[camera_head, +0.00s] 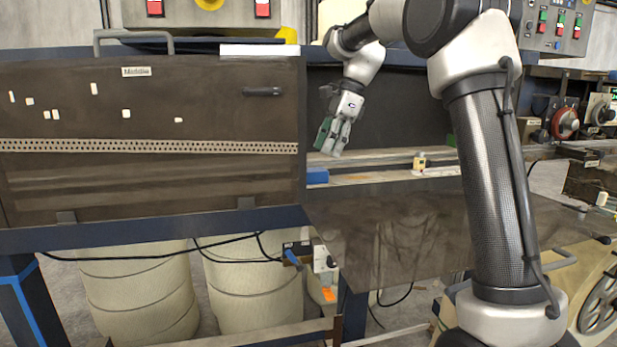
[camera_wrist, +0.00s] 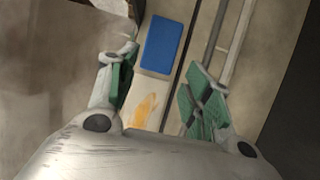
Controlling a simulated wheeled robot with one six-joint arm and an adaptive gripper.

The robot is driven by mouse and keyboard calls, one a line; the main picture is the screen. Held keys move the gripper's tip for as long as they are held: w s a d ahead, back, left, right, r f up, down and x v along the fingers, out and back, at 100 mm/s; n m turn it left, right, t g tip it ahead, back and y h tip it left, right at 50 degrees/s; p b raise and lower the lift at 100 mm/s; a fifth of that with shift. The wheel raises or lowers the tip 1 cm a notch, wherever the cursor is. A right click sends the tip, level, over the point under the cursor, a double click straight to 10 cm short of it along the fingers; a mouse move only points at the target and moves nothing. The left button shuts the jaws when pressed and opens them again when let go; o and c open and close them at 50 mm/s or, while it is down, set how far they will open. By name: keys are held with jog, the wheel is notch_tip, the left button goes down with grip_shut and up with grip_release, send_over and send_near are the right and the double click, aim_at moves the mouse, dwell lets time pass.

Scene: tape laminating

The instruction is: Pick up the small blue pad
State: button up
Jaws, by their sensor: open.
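The small blue pad (camera_wrist: 163,45) is a flat blue rectangle lying on a pale, stained strip in the wrist view. It also shows in the head view (camera_head: 317,176), at the left end of the ledge below the dark recess. My gripper (camera_wrist: 157,96) is open and empty, with green-padded fingers spread apart. In the wrist view the pad lies ahead of the fingertips, between their lines. In the head view my gripper (camera_head: 333,150) hangs above and slightly right of the pad, apart from it.
A dark cabinet panel (camera_head: 150,100) stands directly left of the pad. Metal rails (camera_wrist: 212,45) run alongside the pale strip. A small yellowish object (camera_head: 419,161) sits farther right on the ledge. A dark sheet (camera_head: 390,235) slopes down in front.

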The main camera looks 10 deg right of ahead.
aim_at(319, 169)
jog(key=x, duration=0.6)
jog(key=shift+s+a+f, duration=0.1)
jog(key=shift+a+f, duration=0.05)
jog(key=shift+f, duration=0.2)
jog(key=c, duration=0.6)
